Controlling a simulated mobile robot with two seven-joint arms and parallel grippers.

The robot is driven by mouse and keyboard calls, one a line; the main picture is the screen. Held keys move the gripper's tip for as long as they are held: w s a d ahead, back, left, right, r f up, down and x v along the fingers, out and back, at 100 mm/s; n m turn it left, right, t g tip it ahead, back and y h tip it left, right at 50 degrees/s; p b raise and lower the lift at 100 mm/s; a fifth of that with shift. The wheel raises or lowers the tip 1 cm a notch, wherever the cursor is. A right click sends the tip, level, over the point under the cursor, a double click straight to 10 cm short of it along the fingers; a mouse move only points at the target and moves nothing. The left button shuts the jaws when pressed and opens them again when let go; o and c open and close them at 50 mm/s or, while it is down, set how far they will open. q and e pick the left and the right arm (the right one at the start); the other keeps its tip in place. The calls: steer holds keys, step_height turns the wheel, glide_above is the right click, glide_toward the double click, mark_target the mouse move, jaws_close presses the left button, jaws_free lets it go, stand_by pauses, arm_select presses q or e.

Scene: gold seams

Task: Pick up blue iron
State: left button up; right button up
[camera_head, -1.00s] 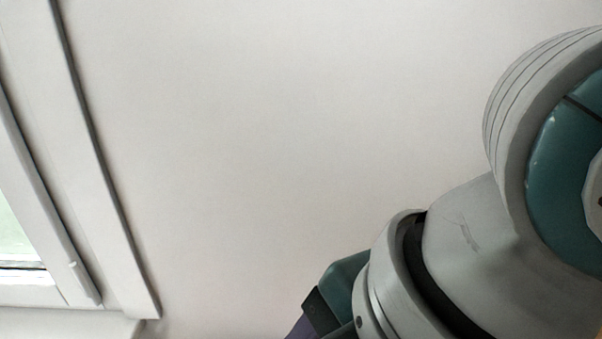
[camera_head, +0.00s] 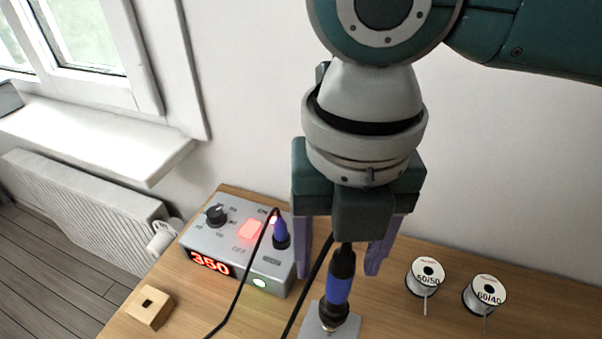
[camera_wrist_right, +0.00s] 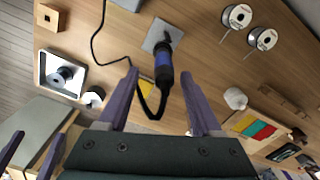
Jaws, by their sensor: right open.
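The blue iron (camera_head: 338,288), black with a blue grip, stands upright with its lower end at a grey plate (camera_head: 318,332) on the wooden table. It also shows in the right wrist view (camera_wrist_right: 163,68). My right gripper (camera_head: 340,262) points down over it, open, its purple fingers apart on either side of the iron's upper end. In the right wrist view the iron lies between the fingertips (camera_wrist_right: 158,77), and I see no finger touching it. Two purple fingers of my left gripper (camera_wrist_right: 40,134) show apart at the lower left of that view.
A grey station (camera_head: 225,250) reading 350, with a blue plug and black cable, stands left of the iron. Two solder spools (camera_head: 427,272) (camera_head: 484,293) stand right. A wooden block (camera_head: 150,306) sits near the left edge. A window and radiator (camera_head: 85,195) are beyond the table.

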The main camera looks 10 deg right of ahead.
mark_target(339, 281)
steer(key=f, duration=0.5)
steer(key=shift+d+f, duration=0.2)
steer(key=shift+d, duration=0.1)
steer(key=shift+c, duration=0.2)
jaws_close()
